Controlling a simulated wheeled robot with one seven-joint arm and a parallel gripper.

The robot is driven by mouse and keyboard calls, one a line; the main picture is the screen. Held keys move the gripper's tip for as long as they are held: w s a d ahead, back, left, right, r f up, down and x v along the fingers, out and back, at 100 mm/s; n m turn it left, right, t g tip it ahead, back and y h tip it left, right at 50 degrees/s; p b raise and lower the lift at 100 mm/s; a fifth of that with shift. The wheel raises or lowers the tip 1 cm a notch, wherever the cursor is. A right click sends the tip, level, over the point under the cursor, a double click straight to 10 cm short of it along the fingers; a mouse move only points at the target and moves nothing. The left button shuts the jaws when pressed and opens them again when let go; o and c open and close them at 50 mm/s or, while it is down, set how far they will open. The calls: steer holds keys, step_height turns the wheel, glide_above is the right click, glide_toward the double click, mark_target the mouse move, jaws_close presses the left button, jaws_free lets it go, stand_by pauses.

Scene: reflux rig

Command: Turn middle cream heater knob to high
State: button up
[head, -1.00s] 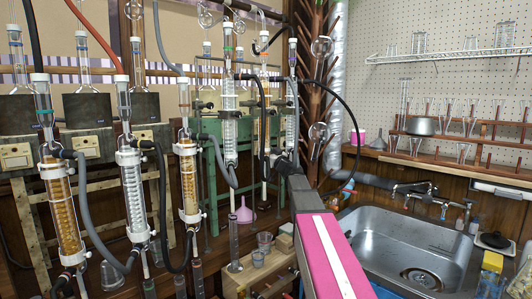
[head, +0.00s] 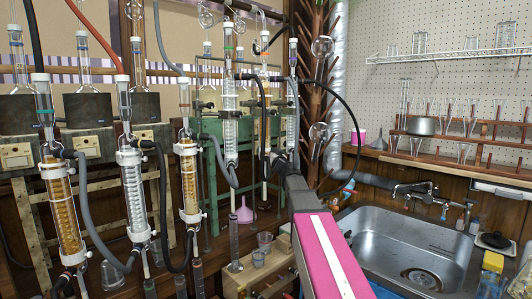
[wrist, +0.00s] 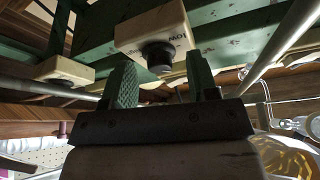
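In the wrist view a cream heater control box (wrist: 150,30) is fixed to a green frame. Its black round knob (wrist: 157,57) faces my gripper, and dark lettering, seemingly "LOW" upside down, shows beside it. My gripper (wrist: 163,72) is open, its two green-padded fingers on either side of the knob in the picture. A gap shows on both sides; I see no contact. Which way the knob points is too dark to tell. In the head view my gripper is at the far end of my arm, too small and covered to read, and this box is not clearly visible.
Another cream box (wrist: 65,70) sits to the left in the wrist view. A metal rod (wrist: 285,45) slants close on the right. In the head view, glass condensers (head: 133,195) and hoses crowd the left, and a steel sink (head: 410,245) lies right of my arm.

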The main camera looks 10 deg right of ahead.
steer(key=shift+s, duration=0.1)
steer(key=v, duration=1)
steer(key=shift+s+d, duration=0.15)
steer(key=shift+s, duration=0.1)
steer(key=shift+f, duration=0.1)
steer(key=w+a+r+n+g+y, duration=0.2)
steer(key=w+a+r+n, duration=0.2)
steer(key=w, duration=0.5)
steer(key=n, duration=0.2)
steer(key=shift+a+n+y, duration=0.25)
steer(key=shift+n+y, duration=0.15)
steer(key=c, duration=0.9)
